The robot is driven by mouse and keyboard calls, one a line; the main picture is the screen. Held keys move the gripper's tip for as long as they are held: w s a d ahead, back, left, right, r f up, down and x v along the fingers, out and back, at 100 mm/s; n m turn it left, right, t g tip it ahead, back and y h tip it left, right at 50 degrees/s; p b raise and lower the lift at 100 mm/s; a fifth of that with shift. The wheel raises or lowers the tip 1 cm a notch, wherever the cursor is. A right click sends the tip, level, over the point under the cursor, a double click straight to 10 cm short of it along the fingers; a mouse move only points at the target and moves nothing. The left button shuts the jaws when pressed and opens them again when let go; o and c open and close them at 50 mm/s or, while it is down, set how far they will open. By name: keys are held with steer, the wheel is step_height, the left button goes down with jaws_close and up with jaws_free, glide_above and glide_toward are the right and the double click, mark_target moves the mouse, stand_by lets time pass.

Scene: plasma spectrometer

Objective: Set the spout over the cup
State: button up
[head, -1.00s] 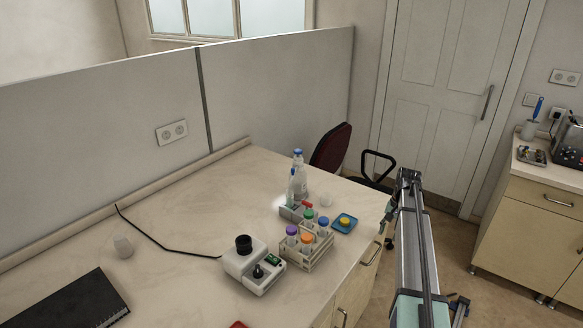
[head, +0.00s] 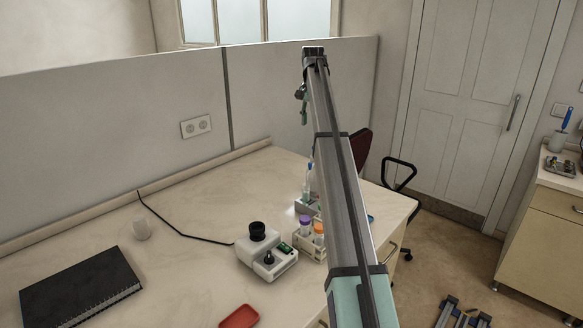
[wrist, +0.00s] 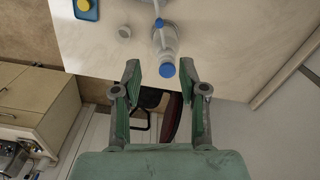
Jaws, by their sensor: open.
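A clear bottle (wrist: 165,45) with a blue cap stands on the table. In the wrist view a thin pale tube, apparently its spout, runs toward the top of the picture. In the head view the bottle (head: 309,178) is mostly hidden behind my arm. A small pale cup (wrist: 124,32) stands left of the bottle in the wrist view; my arm hides it in the head view. My gripper (wrist: 161,70) is open and empty, its fingers apart, with the cap showing between the tips. In the head view my gripper (head: 302,107) appears above the far part of the table.
A white device (head: 264,251) and a rack of coloured-cap tubes (head: 312,240) stand near the bottle. A blue tray (wrist: 86,9) lies beyond the small cup.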

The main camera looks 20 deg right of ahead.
mark_target(311, 168)
step_height(311, 168, down, 17)
steer(key=p, duration=0.4)
steer(key=shift+d+f, duration=0.1)
steer(key=shift+f, duration=0.05)
jaws_close()
